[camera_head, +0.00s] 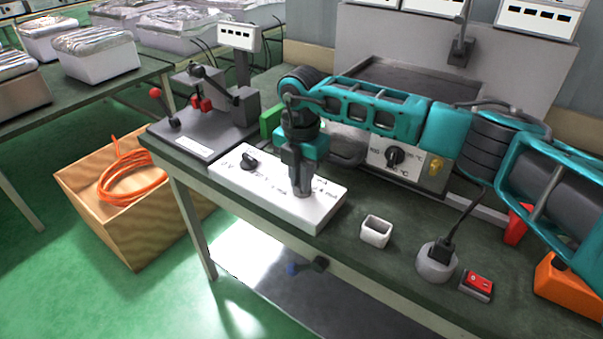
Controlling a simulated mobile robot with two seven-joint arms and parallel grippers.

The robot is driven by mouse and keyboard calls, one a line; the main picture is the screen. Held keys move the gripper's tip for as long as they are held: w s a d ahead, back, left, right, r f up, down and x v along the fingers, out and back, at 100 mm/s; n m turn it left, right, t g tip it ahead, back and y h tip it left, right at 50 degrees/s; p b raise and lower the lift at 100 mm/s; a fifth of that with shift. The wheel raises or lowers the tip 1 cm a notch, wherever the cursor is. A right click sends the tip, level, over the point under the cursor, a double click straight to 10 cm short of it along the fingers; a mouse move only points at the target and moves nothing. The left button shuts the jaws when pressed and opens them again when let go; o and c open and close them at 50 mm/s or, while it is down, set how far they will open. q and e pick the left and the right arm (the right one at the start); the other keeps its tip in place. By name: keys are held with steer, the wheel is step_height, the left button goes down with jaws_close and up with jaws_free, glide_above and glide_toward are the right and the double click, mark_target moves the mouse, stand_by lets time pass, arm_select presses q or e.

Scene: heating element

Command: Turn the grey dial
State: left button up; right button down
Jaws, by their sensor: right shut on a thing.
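The white power-supply box (240,178) lies on the bench with a black knob (250,162) on its left part and printed markings. My right gripper (303,188) points down onto the right part of this box. It is shut around a grey dial there. The dial is mostly hidden by the fingers, so its pointer direction cannot be read. My left gripper is not in view.
Behind my right arm stands a panel with a black knob (396,156). A small white cup (376,231), a grey round plug base (436,263) and a red switch (477,284) stand right of the box. A clamp device (205,120) stands left.

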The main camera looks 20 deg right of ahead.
stand_by(0.6)
steer(key=c, duration=1.1)
jaws_free()
steer(key=shift+r, duration=0.1)
step_height(320, 180, up, 13)
steer(key=shift+f, duration=0.1)
steer(key=shift+a+f, duration=0.1)
